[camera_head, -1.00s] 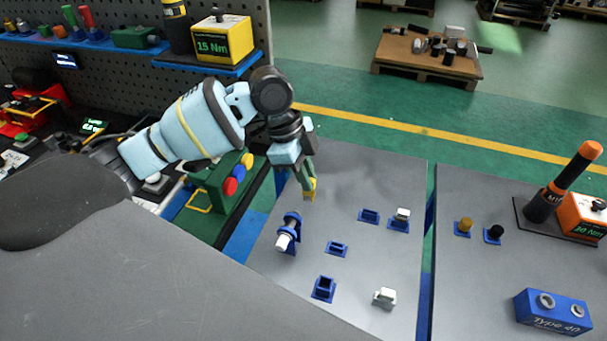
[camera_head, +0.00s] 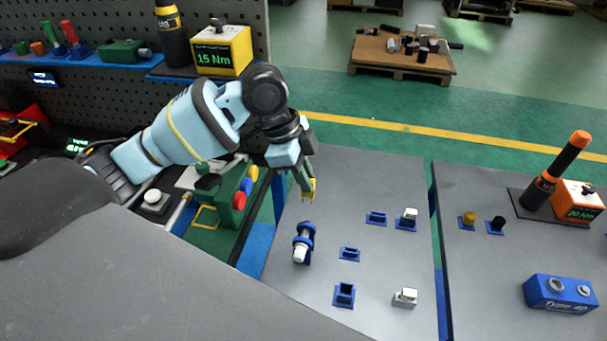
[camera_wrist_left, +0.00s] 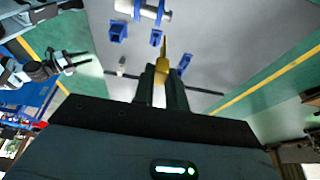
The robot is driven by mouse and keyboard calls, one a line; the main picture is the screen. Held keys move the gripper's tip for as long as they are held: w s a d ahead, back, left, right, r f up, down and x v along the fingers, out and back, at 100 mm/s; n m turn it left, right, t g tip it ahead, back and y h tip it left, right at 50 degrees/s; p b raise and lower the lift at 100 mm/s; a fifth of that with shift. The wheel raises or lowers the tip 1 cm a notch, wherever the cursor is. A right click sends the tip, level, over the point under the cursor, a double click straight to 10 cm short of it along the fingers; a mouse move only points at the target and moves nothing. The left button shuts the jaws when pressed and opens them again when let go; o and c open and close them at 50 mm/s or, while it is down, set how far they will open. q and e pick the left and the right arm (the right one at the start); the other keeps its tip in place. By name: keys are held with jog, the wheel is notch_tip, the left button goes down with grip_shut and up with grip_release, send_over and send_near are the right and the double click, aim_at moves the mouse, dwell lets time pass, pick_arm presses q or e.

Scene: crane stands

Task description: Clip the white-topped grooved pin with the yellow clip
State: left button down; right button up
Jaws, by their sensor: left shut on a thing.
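My left gripper (camera_head: 307,184) is shut on the small yellow clip (camera_head: 311,190) and holds it above the grey table, near its far left part. The clip also shows between the fingers in the left wrist view (camera_wrist_left: 160,68). The white-topped pin (camera_head: 301,252) lies on its side in a blue holder (camera_head: 310,231) at the table's left, its white end toward the front. It also shows at the top of the left wrist view (camera_wrist_left: 125,7). The clip is apart from the pin, beyond it. The pin's groove is too small to make out.
Blue stands (camera_head: 344,294) and white-topped pieces (camera_head: 405,297) are spread over the grey table (camera_head: 385,258). A second table at right holds an orange-handled tool (camera_head: 553,172) and a blue block (camera_head: 559,293). A green box with coloured buttons (camera_head: 239,200) is left of the gripper.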

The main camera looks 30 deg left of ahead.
aim_at(305, 196)
pick_arm(q)
jog(key=shift+f, duration=0.2)
jog(key=shift+f, duration=1.85)
pick_arm(e)
jog(key=shift+s+f, duration=0.3)
pick_arm(q)
jog(key=shift+f, duration=0.1)
jog(key=shift+f+b, duration=0.3)
jog(key=shift+f, duration=0.5)
pick_arm(e)
jog(key=shift+s+a+f, duration=0.1)
jog(key=shift+f, duration=0.05)
pick_arm(q)
jog(key=shift+f+b, duration=0.3)
jog(key=shift+f, duration=1.55)
pick_arm(e)
jog(key=shift+s+f+g, duration=0.3)
jog(key=shift+s+f, duration=0.15)
jog(key=shift+f, duration=0.05)
pick_arm(q)
jog(key=c, duration=1.3)
grip_release()
jog(key=shift+c, duration=0.2)
